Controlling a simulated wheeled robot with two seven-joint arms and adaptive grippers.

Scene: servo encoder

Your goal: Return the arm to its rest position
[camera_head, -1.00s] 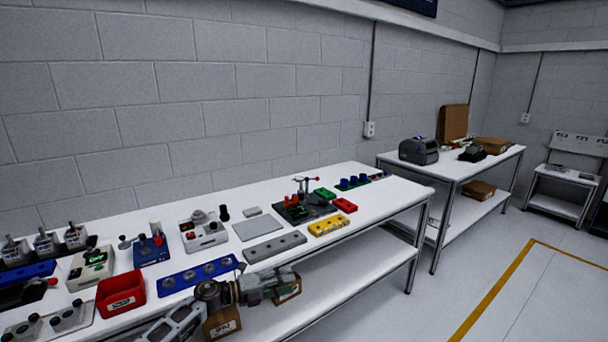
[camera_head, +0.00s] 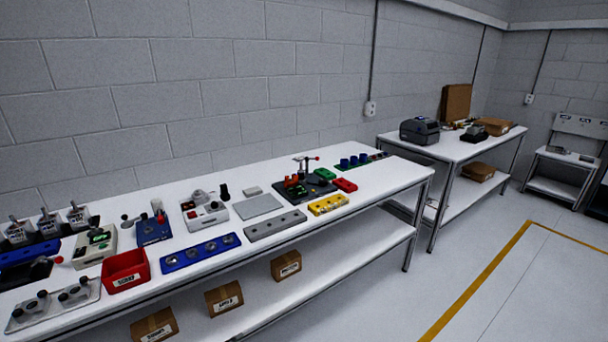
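Neither of my arms nor grippers shows in the head view now. The long white workbench (camera_head: 345,203) runs from the lower left to the middle of the view. On it stand a red bin (camera_head: 124,270), a blue plate with round recesses (camera_head: 201,252), a grey plate with holes (camera_head: 275,225), a yellow block (camera_head: 328,204) and a dark fixture with a red-tipped lever (camera_head: 304,186). All of these are in plain view with nothing in front of them.
Cardboard boxes (camera_head: 224,297) sit on the bench's lower shelf. A second white table (camera_head: 456,163) with a dark printer (camera_head: 419,131) stands further right. The grey floor (camera_head: 540,285) at the right is clear, with a yellow line (camera_head: 478,283) on it.

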